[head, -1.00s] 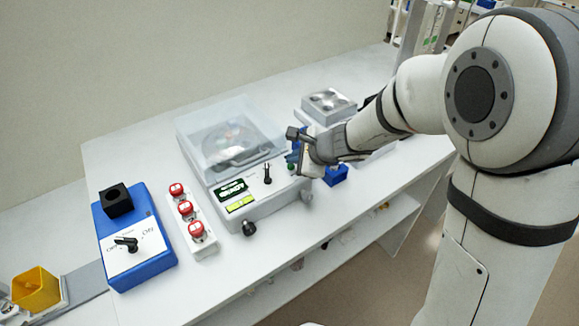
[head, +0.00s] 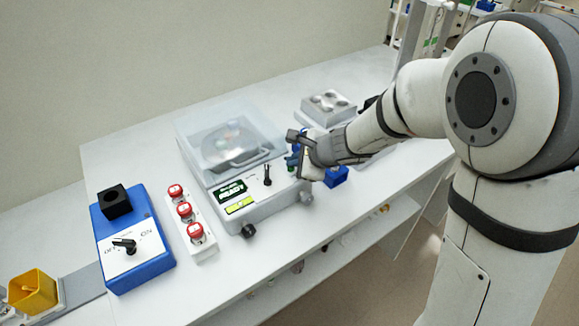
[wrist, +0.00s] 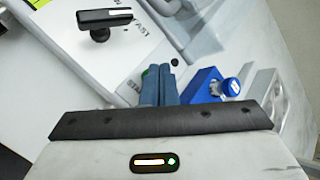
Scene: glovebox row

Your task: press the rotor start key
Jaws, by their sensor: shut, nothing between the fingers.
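The rotor machine (head: 262,208) is a white unit with a clear lid (head: 228,135), which is down over the rotor. Its front panel has a dark display (head: 231,192) reading READY and a black knob (head: 267,176). The green start key (wrist: 148,74) shows only as a sliver at the fingertips in the wrist view, beside the START lettering; the fingers hide the rest. My gripper (head: 293,163) is shut and empty, with its blue fingers (wrist: 158,82) at the key. I cannot tell whether they touch it.
A blue box (head: 336,176) stands close to the right of my gripper. Left of the machine are a strip with red buttons (head: 184,209) and a blue switch box (head: 148,268). A grey block with round wells (head: 328,104) stands behind. The bench front is clear.

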